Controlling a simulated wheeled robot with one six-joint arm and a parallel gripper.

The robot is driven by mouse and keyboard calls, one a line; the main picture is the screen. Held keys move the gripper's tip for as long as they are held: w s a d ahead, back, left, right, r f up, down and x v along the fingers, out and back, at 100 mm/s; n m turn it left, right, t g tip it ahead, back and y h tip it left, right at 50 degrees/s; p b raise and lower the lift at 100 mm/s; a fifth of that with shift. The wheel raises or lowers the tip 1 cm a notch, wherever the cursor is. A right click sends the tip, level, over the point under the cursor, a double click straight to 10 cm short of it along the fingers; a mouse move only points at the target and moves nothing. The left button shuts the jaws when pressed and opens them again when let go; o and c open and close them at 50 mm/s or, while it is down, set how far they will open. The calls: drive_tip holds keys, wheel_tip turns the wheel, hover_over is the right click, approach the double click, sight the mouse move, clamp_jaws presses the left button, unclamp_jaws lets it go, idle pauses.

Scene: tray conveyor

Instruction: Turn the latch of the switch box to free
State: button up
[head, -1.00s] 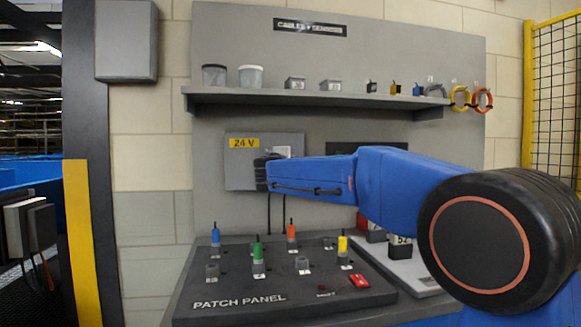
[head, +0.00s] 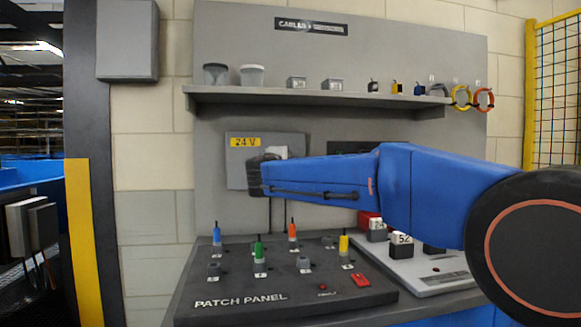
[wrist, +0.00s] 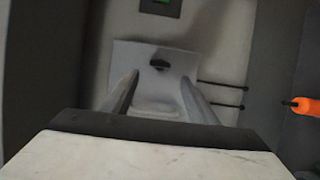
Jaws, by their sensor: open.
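The switch box (head: 237,170) is a grey wall box with a yellow 24 V label, on the panel below the shelf. My gripper (head: 254,176) is in front of its right part and hides some of it. In the wrist view the box's pale front (wrist: 130,55) shows a small dark latch (wrist: 160,64). My gripper (wrist: 158,84) is open there, its two fingers on either side of the view. The latch appears between and beyond the fingertips; I cannot tell any contact. Its set position cannot be read.
Two dark cables (wrist: 220,106) run from the box. Below stands the patch panel (head: 240,300) with coloured plugs, including an orange one (wrist: 305,106). Above is a shelf (head: 300,97) with cups and small boxes. A numbered block (head: 402,246) stands at right under my arm.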

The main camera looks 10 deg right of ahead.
drive_tip(key=v, duration=1.1)
drive_tip(key=shift+s+f, duration=0.1)
drive_tip(key=shift+s, duration=0.05)
